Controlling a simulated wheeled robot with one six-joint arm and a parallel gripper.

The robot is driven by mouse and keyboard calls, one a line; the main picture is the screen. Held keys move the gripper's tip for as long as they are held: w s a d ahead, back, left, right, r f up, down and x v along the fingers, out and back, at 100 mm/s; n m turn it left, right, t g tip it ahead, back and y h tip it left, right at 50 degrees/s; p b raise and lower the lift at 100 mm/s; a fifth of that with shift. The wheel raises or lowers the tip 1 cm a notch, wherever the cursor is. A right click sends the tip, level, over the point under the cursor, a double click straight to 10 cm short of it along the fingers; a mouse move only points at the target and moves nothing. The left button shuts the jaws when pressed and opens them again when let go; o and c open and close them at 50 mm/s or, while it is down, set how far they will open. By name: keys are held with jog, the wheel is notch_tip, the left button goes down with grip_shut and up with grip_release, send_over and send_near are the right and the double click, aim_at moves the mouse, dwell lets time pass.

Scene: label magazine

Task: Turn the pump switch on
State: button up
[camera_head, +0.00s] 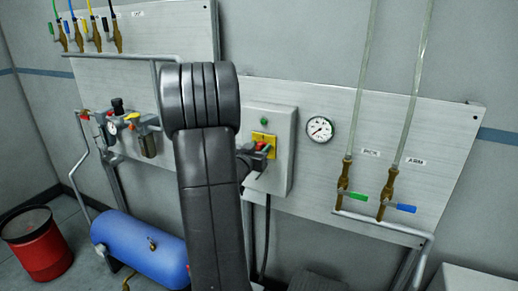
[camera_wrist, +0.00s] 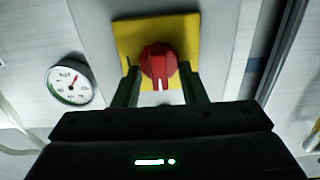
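The pump switch is a red rotary knob (camera_wrist: 159,62) on a yellow plate (camera_wrist: 127,32), seen in the wrist view. A white mark on the knob points down in that picture. My gripper (camera_wrist: 160,75) has one dark finger on each side of the knob, with narrow gaps seeming to show; contact is hard to judge. In the head view the yellow plate (camera_head: 264,138) is on a grey box (camera_head: 284,122), and my gripper (camera_head: 262,150) is at it, partly hidden by my arm.
A green lamp (camera_head: 264,121) is above the switch. A round gauge (camera_head: 319,130) is to the right, with two tubes and valves beyond. A blue tank (camera_head: 140,246) and a red bin (camera_head: 38,245) stand at lower left. A black cable hangs below the box.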

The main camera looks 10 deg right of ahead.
jog(key=c, duration=0.4)
jog(key=shift+b, duration=0.3)
jog(key=m+b, duration=0.3)
jog(key=shift+s+d+f+m+b, duration=0.1)
jog(key=shift+d+f+m+b, duration=0.1)
jog(key=shift+m+b, duration=0.2)
jog(key=shift+s+d+f+m+b, duration=0.1)
jog(key=shift+m+b, duration=1.75)
jog(key=shift+m, duration=0.5)
jog(key=shift+s+d+f+m+b, duration=0.1)
jog(key=shift+m+b, duration=1.7)
jog(key=shift+m, duration=0.6)
jog(key=shift+d+f+m+b, duration=0.1)
jog(key=shift+m+b, duration=1.75)
jog(key=shift+m, duration=0.5)
